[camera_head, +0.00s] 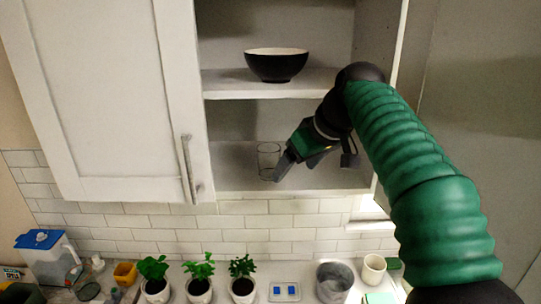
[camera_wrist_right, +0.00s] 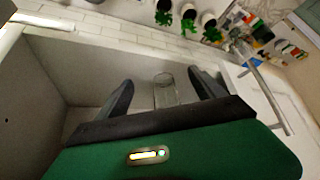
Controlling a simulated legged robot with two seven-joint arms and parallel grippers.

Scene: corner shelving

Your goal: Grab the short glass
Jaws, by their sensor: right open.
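The short clear glass (camera_head: 268,160) stands upright on the lower shelf of the open cabinet, in the middle of the head view. My right gripper (camera_head: 294,170) reaches in from the right; its near finger overlaps the glass's right edge in that view. In the right wrist view the glass (camera_wrist_right: 166,92) shows between the two spread fingers of the gripper (camera_wrist_right: 160,82). The jaws are open, and a gap shows on both sides of the glass. I cannot tell whether the glass is fully between the fingertips in depth. My left gripper is not in view.
A black bowl (camera_head: 276,65) sits on the shelf above. The open cabinet door (camera_head: 105,110) is at the left. Below, the counter holds several potted plants (camera_head: 198,277), a grey pot (camera_head: 334,283), a cream cup (camera_head: 374,270) and a blue-lidded pitcher (camera_head: 48,258).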

